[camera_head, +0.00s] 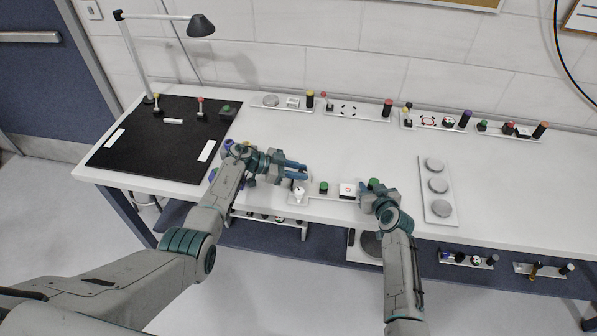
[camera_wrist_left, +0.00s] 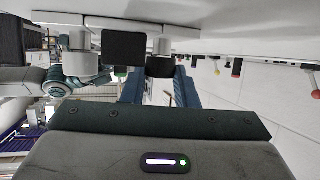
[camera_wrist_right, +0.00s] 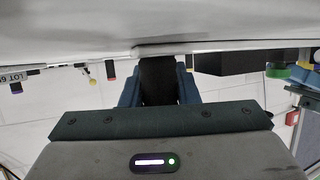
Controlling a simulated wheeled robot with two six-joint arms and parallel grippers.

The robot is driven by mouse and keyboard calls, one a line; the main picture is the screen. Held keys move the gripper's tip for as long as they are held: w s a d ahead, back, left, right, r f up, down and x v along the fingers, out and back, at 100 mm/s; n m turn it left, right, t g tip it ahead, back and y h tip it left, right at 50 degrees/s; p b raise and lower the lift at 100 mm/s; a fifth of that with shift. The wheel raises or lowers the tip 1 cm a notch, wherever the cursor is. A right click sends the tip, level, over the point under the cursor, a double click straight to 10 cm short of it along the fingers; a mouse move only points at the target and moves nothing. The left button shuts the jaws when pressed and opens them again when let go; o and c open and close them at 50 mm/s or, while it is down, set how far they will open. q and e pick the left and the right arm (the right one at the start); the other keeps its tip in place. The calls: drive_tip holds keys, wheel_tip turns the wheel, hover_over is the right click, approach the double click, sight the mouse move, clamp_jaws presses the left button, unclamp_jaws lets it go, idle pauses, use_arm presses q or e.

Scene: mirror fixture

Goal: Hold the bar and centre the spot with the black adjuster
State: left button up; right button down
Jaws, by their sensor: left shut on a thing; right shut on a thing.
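The bar, a pale flat mount (camera_head: 312,199), lies near the table's front edge. It carries a pale post (camera_head: 299,191), a green-topped dark piece (camera_head: 323,188) and a white box (camera_head: 347,190) with a small red spot mark. My left gripper (camera_head: 304,171) is over its left end. In the left wrist view its fingers close on a black knob (camera_wrist_left: 160,67), seemingly the black adjuster, on a grey stem. My right gripper (camera_head: 373,187) is at the right end, shut on a thick black upright piece (camera_wrist_right: 158,80), seemingly the bar's handle. The grip contacts are mostly hidden in the head view.
A black mat (camera_head: 150,150) with a lamp (camera_head: 200,26) is at the left. A plate with round grey discs (camera_head: 437,186) lies right of my right gripper. Several small fixtures, including one plate (camera_head: 355,113), line the back. The middle of the table is clear.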

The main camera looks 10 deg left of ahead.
use_arm(q)
drive_tip(key=shift+a+f+m+g, duration=0.1)
drive_tip(key=shift+m+g, duration=0.5)
drive_tip(key=shift+g, duration=0.1)
drive_tip(key=shift+m+g, duration=0.3)
drive_tip(key=shift+g, duration=0.1)
drive_tip(key=o, duration=1)
drive_tip(key=shift+w, duration=0.1)
drive_tip(key=shift+r, duration=0.45)
wheel_tip(320, 180, up, 9)
